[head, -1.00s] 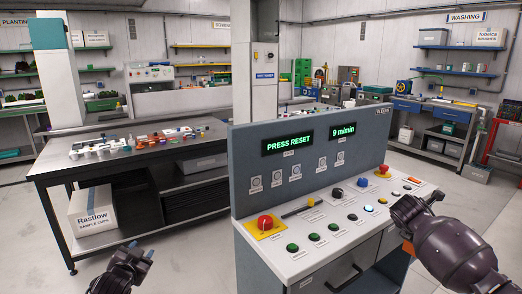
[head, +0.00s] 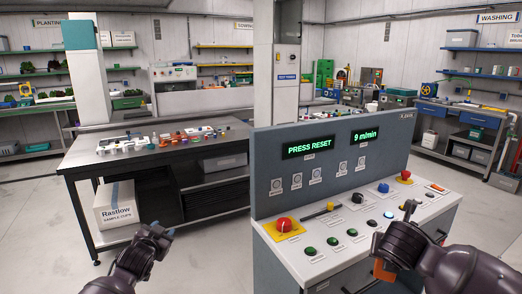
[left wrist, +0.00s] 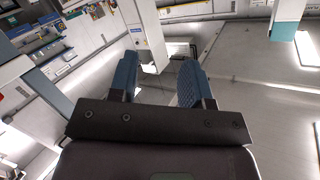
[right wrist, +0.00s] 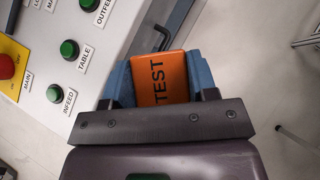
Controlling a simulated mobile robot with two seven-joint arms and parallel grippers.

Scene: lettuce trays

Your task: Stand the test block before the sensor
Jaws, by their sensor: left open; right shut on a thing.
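The orange test block (right wrist: 158,80), marked TEST, is between the blue fingers of my right gripper (right wrist: 160,88), which is shut on it. In the head view my right gripper (head: 386,262) is at the front edge of the console, and a small orange part of the block (head: 382,271) shows below it. The block hangs clear of the console top in the right wrist view. My left gripper (head: 163,236) is open and empty, left of the console; its spread fingers show in the left wrist view (left wrist: 160,82). I cannot make out the sensor.
The control console (head: 345,245) has buttons, a red stop knob (head: 285,225) and a display (head: 308,147) reading PRESS RESET. A dark bench (head: 120,170) with small coloured items stands behind on the left, with a Rastlow box (head: 117,208) below. Floor left of the console is clear.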

